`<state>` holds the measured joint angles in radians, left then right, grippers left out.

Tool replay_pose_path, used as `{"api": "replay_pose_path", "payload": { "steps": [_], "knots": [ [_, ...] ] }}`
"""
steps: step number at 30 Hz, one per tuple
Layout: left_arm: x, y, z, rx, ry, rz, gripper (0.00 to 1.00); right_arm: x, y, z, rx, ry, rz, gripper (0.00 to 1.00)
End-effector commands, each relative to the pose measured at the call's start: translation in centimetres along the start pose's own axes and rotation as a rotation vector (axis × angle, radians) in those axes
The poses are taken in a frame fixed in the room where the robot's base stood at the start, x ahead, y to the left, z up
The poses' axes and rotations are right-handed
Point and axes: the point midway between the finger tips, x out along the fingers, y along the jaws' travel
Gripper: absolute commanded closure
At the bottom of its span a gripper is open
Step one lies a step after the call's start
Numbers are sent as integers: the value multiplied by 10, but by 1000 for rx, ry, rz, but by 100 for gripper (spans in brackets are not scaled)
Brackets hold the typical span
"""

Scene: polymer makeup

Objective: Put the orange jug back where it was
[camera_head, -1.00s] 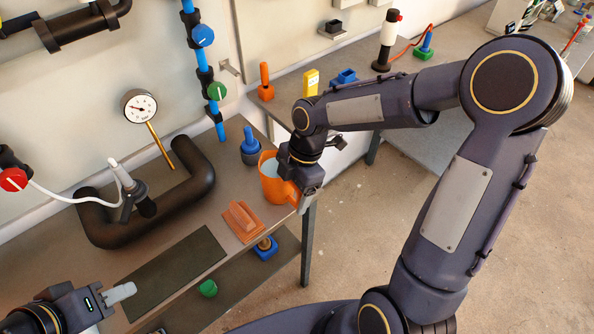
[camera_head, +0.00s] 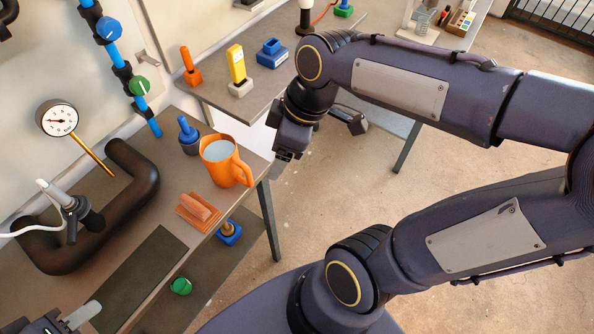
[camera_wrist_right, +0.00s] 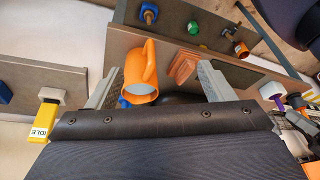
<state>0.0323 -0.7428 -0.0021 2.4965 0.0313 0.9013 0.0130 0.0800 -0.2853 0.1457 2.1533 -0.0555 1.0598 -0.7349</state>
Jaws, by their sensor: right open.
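The orange jug (camera_head: 219,163) stands upright near the right end of the workbench (camera_head: 160,212), its handle towards the bench's right edge. It holds something pale. My right gripper (camera_head: 288,150) is open and empty, to the right of the jug and apart from it, past the bench edge. In the right wrist view, the jug (camera_wrist_right: 141,78) shows beyond the two spread fingers. My left gripper (camera_head: 80,316) is at the bottom left corner, partly cut off; only one pale finger shows clearly, so its opening cannot be told.
A blue-capped bottle (camera_head: 188,135) stands just behind the jug, and an orange brush-like block (camera_head: 199,210) lies in front. A bent black pipe (camera_head: 120,215) lies to the left. A second bench (camera_head: 222,92) with small tools stands behind.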

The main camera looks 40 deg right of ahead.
Motion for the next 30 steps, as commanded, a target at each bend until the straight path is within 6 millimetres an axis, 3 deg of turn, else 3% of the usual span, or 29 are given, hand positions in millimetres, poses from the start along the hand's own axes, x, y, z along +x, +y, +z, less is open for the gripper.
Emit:
{"api": "replay_pose_path", "payload": {
  "steps": [3,6,10,30],
  "knots": [
    [0,0,0,0,0,0,64,-4,-24,31,399,123,51,25],
    [0,0,0,0,0,0,64,0,-39,46,656,210,49,25],
    [0,0,0,0,0,0,64,5,-49,54,845,278,30,25],
    [0,0,0,0,0,0,64,6,-51,56,897,293,23,25]
  ]
}}
